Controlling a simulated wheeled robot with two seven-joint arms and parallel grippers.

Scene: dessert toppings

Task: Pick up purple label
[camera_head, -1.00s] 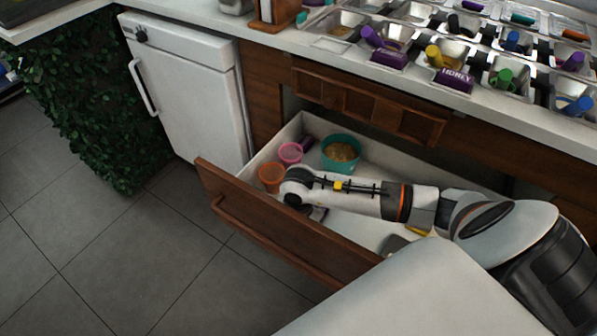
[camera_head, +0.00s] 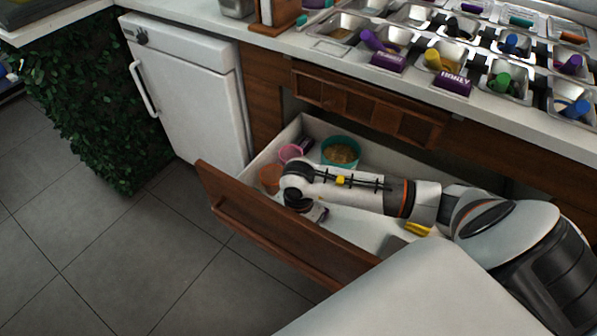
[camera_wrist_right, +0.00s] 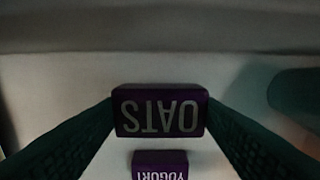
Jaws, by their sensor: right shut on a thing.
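A purple label with white OATS lettering (camera_wrist_right: 160,111) sits between the two fingers of my right gripper (camera_wrist_right: 158,104) in the right wrist view; the fingers are shut on it. A second purple label, reading YOGURT (camera_wrist_right: 160,166), lies just below it in that view, apart from the fingers. In the head view my right arm reaches into the open drawer, and its wrist hides most of the gripper and the held label. My left gripper is not in view.
The open drawer (camera_head: 283,234) also holds a teal bowl (camera_head: 341,153), a pink cup (camera_head: 291,153), an orange cup (camera_head: 270,177) and a yellow item (camera_head: 418,229). The drawer front and walls surround my wrist. Topping pans and more purple labels stand on the counter above.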

